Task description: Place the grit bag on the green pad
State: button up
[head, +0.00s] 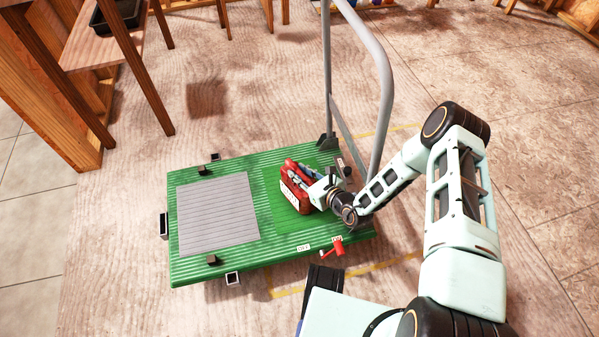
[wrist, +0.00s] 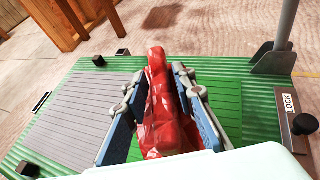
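The grit bag (head: 295,186) is red with a white label. It appears to stand on the green pad (head: 283,216), the darker ribbed square on the right half of a green platform trolley. In the wrist view the bag (wrist: 161,105) lies between the two fingers of my gripper (wrist: 160,78). Narrow gaps show beside it, so the gripper looks open around it. In the head view my gripper (head: 318,184) reaches in from the right and hides part of the bag. The green pad (wrist: 225,97) also shows beside the fingers in the wrist view.
A grey pad (head: 217,213) covers the trolley's left half and is bare. The trolley's grey handle (head: 384,100) rises behind the bag, near my arm. A red lever (head: 333,247) is at the front edge. A wooden bench (head: 100,40) stands at the upper left.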

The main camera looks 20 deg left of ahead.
jog(key=shift+o, duration=0.7)
jog(key=shift+r, duration=0.2)
jog(key=p+v, duration=0.4)
jog(key=v, duration=0.8)
jog(key=shift+s+f, duration=0.1)
jog(key=shift+f, duration=0.1)
